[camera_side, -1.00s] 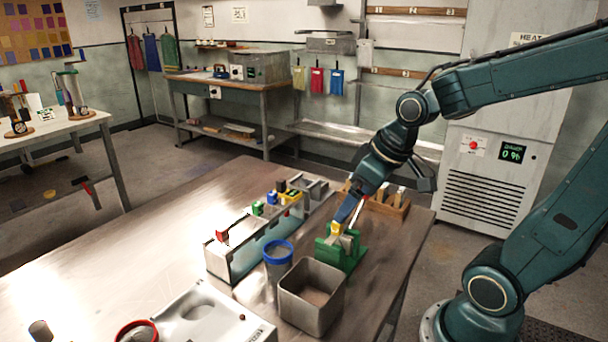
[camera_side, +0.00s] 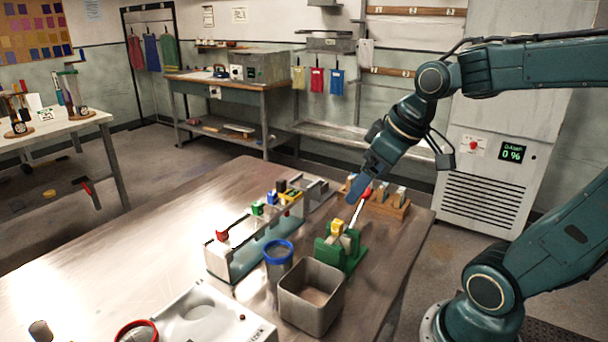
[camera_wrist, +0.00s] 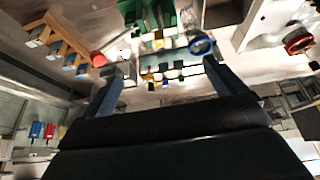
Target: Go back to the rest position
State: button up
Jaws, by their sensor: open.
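My gripper (camera_side: 358,188) is open, above and behind the green stand (camera_side: 352,257) in the side view. In the wrist view, its two blue fingers (camera_wrist: 163,78) are spread apart with nothing held between them. A pale rod with a red end (camera_side: 366,193) sticks up at a tilt from the green stand, its red end close by my gripper. I cannot tell whether they touch. A yellow block (camera_side: 337,227) sits at the top of the stand. The red end also shows in the wrist view (camera_wrist: 99,59), beside the left finger.
A grey square bin (camera_side: 311,305) and a blue-rimmed cup (camera_side: 278,262) stand in front of the green stand. A long rack (camera_side: 233,262) with several coloured blocks is to the left. A wooden block (camera_side: 385,208) with slots is behind. The table's left part is largely clear.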

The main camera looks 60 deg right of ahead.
jog(key=s+a, duration=0.5)
jog(key=s, duration=0.1)
jog(key=shift+s+r, duration=0.15)
jog(key=shift+r, duration=0.05)
dwell(0.4)
